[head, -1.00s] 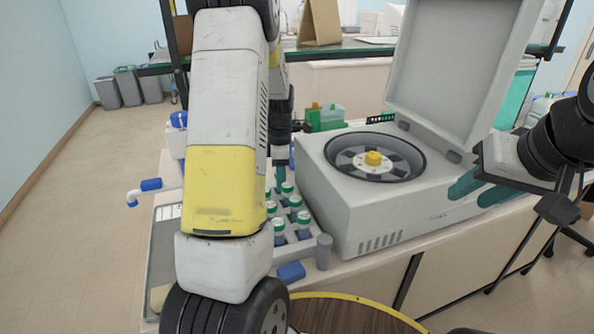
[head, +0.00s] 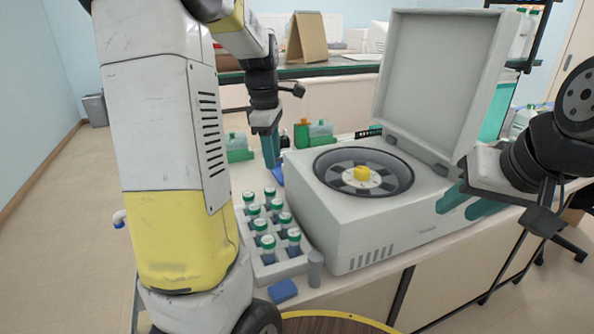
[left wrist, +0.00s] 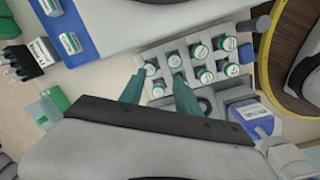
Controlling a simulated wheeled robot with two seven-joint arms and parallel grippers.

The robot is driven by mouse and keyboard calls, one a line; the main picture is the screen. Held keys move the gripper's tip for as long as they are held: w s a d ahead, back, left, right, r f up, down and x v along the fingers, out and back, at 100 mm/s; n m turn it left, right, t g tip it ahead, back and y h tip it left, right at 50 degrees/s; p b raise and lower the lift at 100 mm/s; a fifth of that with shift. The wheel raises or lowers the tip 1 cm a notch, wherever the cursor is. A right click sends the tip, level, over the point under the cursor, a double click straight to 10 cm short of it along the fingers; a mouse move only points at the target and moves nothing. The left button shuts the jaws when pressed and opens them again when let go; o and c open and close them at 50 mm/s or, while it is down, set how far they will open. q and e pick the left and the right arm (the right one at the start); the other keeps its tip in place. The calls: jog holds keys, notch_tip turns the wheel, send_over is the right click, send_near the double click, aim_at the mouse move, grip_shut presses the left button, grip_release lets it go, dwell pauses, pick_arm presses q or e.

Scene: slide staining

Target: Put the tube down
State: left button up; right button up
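A grey rack (head: 291,268) stands on the bench left of the centrifuge. It holds several upright tubes with green-and-white caps (head: 268,243); the rack also shows in the left wrist view (left wrist: 207,95). My left gripper (head: 271,150) points down behind the rack, clear of the tubes. In the left wrist view its two teal fingers (left wrist: 160,80) are apart, with rack caps visible beyond them and no tube held between them. My right gripper (head: 466,203) is in front of the centrifuge's right side, fingers apart and empty.
The centrifuge (head: 345,215) has its lid (head: 435,85) raised and its rotor exposed. A small grey cylinder (head: 315,268) and a blue block (head: 283,291) are near the rack's front. Green-based bottles (head: 238,147) stand behind. A blue tray (left wrist: 90,38) holds small bottles.

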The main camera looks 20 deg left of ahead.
pick_arm(q)
jog(key=s+d+r+m+t, duration=0.1)
jog(key=s+d+r+m, duration=0.1)
jog(key=s+m, duration=0.4)
jog(key=s+d+r+m+t+h, duration=0.1)
jog(key=s+d+m+t, duration=0.1)
jog(key=s+d+m, duration=0.3)
jog(key=s+d+r+m+t, duration=0.2)
jog(key=s+d+m, duration=0.1)
jog(key=s+m, duration=0.5)
jog(key=shift+s+d+r+h, duration=0.15)
jog(key=shift+s+r+h, duration=0.15)
jog(key=shift+s, duration=0.25)
